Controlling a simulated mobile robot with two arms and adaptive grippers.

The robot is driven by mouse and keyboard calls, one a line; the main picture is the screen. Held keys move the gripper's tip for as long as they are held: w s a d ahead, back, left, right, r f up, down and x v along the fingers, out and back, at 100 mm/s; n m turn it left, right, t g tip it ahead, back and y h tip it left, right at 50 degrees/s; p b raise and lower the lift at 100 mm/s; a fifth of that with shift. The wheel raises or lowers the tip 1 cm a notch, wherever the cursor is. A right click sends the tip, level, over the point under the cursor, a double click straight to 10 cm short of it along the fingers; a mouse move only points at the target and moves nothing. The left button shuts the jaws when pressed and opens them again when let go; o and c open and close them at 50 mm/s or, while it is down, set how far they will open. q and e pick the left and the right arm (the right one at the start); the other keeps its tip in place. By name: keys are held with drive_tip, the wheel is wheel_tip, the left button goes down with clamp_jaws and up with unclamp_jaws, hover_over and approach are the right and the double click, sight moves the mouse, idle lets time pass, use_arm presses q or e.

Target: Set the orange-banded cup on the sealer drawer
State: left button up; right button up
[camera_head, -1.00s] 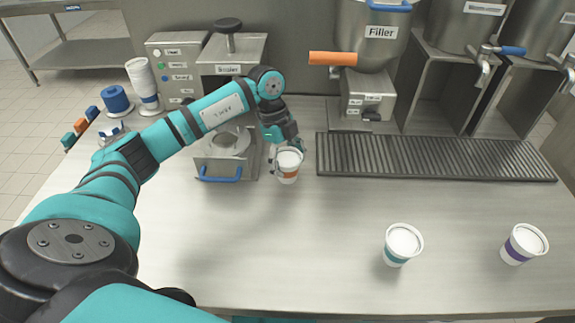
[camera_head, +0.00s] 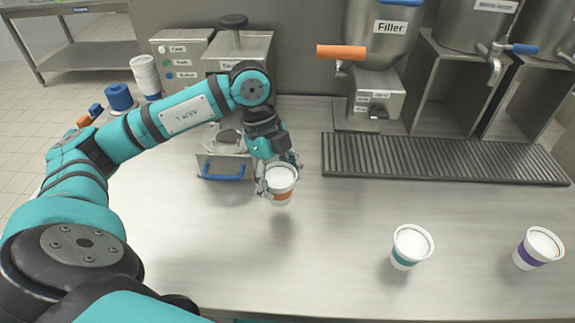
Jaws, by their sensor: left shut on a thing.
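The orange-banded cup (camera_head: 281,185) is white with an orange band. My left gripper (camera_head: 278,172) is shut on it, and the cup appears held above the counter, with a shadow below it. The sealer (camera_head: 238,55) stands behind my left arm, its label partly covered. Its drawer (camera_head: 222,168) with a blue handle (camera_head: 223,177) sticks out at the front, just left of the held cup. My left arm and gripper hide part of the drawer and its round opening. My right gripper is not in view.
A teal-banded cup (camera_head: 411,247) and a purple-banded cup (camera_head: 538,248) stand on the right of the counter. The Filler (camera_head: 385,45) and a drip grate (camera_head: 440,158) are at the back right. The front middle counter is clear.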

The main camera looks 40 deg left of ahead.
use_arm(q)
drive_tip(key=s, duration=0.1)
drive_tip(key=s+d, duration=0.1)
drive_tip(key=s, duration=0.2)
drive_tip(key=shift+s+d+r+b, duration=0.3)
drive_tip(key=shift+s+d+b, duration=0.05)
drive_tip(key=shift+s+d, duration=0.05)
